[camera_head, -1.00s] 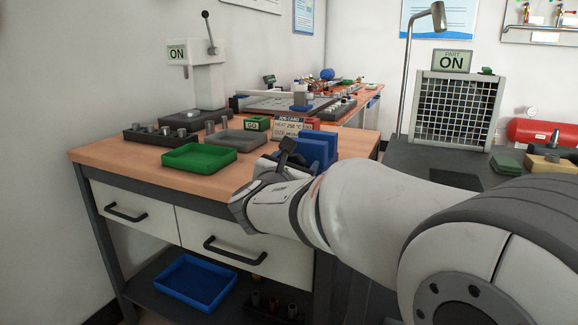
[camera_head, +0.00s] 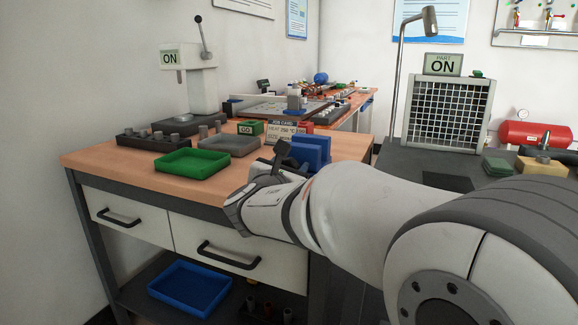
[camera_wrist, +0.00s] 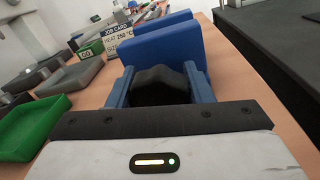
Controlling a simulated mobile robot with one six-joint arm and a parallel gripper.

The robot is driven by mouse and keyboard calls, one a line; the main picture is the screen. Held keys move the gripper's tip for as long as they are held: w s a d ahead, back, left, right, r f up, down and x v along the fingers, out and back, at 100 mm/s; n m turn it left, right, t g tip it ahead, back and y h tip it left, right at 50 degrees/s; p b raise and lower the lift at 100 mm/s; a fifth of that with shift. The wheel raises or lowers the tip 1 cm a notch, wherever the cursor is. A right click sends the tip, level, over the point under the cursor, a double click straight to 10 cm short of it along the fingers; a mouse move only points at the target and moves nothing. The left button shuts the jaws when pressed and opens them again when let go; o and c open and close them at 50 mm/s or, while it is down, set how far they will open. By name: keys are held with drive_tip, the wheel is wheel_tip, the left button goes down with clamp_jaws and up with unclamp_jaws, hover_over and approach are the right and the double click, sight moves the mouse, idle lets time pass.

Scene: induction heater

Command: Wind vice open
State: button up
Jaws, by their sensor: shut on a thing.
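The blue vice (camera_head: 311,150) stands near the right front of the wooden bench. In the wrist view its upright blue jaws (camera_wrist: 165,42) are straight ahead, with a narrow gap between the two plates. My gripper (camera_wrist: 156,88) is at the vice's near side, its two blue fingers closed on a dark, rounded handle (camera_wrist: 160,84). The fingers sit on either side of the handle. In the head view my wrist and forearm hide the grip and the front of the vice. The vice's screw is not visible.
A green tray (camera_head: 194,164) and a grey tray (camera_head: 231,146) lie left of the vice. A job card (camera_head: 282,131) stands behind it. A blue tray (camera_head: 190,288) is on the lower shelf.

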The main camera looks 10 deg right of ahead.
drive_tip(key=shift+a+r+n+p, duration=0.1)
drive_tip(key=shift+r+n+p, duration=0.05)
drive_tip(key=shift+n+p, duration=0.2)
drive_tip(key=shift+r+n+p, duration=0.15)
drive_tip(key=shift+n+p, duration=0.6)
drive_tip(key=shift+p, duration=0.45)
drive_tip(key=n+p, duration=0.3)
drive_tip(key=p, duration=0.2)
drive_tip(key=shift+w+a+r, duration=0.1)
drive_tip(key=n+p, duration=0.4)
drive_tip(key=p, duration=0.1)
drive_tip(key=shift+f+g+p, duration=0.2)
drive_tip(key=shift+g+p, duration=0.1)
drive_tip(key=shift+g, duration=0.1)
drive_tip(key=shift+f+n+p, duration=0.15)
drive_tip(key=shift+n+p, duration=0.35)
drive_tip(key=shift+n, duration=0.2)
drive_tip(key=o, duration=0.7)
drive_tip(key=shift+a+f, duration=0.1)
drive_tip(key=shift+o, duration=1.3)
